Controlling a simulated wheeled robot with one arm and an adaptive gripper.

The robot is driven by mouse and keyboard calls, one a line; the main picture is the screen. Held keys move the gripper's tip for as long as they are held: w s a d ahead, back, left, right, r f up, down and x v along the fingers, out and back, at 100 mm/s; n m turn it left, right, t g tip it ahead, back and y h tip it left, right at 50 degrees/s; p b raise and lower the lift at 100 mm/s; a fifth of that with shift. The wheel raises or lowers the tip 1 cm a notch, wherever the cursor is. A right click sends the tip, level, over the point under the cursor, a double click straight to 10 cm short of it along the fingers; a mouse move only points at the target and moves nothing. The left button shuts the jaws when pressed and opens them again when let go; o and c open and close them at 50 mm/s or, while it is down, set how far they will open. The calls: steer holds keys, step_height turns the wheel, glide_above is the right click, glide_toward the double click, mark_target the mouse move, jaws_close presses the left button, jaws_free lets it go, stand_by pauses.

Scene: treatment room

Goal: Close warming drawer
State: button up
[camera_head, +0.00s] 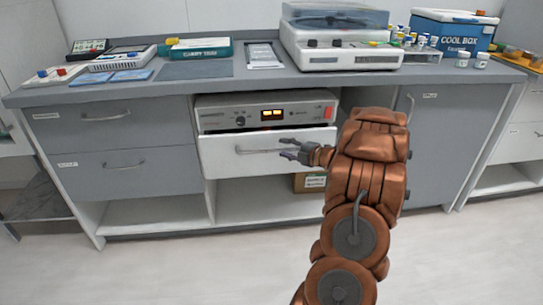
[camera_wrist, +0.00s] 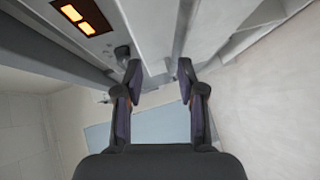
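The warming drawer (camera_head: 250,160) has a white front with a long bar handle. It stands part-way out below a grey control panel (camera_head: 280,113) with a lit orange display, and an orange glow shows above its top edge. The panel's display also shows at the upper left of the wrist view (camera_wrist: 82,17). My gripper (camera_head: 286,149) is at the right part of the drawer front, close to the handle's right end. In the wrist view its two dark fingers (camera_wrist: 159,69) are apart, with nothing clearly held between them. Whether they touch the drawer cannot be told.
Grey drawers (camera_head: 105,117) stand left of the warming unit and a grey cupboard door (camera_head: 440,140) right of it. An open shelf below holds a cardboard box (camera_head: 309,182). The counter above carries devices and a blue cool box (camera_head: 450,32). The floor in front is clear.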

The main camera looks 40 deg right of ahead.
mark_target(271, 151)
steer(key=shift+n+y, duration=0.5)
steer(key=shift+n, duration=0.1)
steer(key=shift+w+a+f+b, duration=0.3)
steer(key=shift+w+f, duration=0.3)
steer(key=shift+w, duration=0.45)
steer(key=shift+w+a+f+b, duration=0.15)
steer(key=shift+w+f+b, duration=0.35)
steer(key=shift+w, duration=0.5)
steer(key=shift+w+a+f+b, duration=0.3)
steer(key=shift+w+f, duration=0.35)
steer(key=shift+w, duration=0.4)
jaws_close()
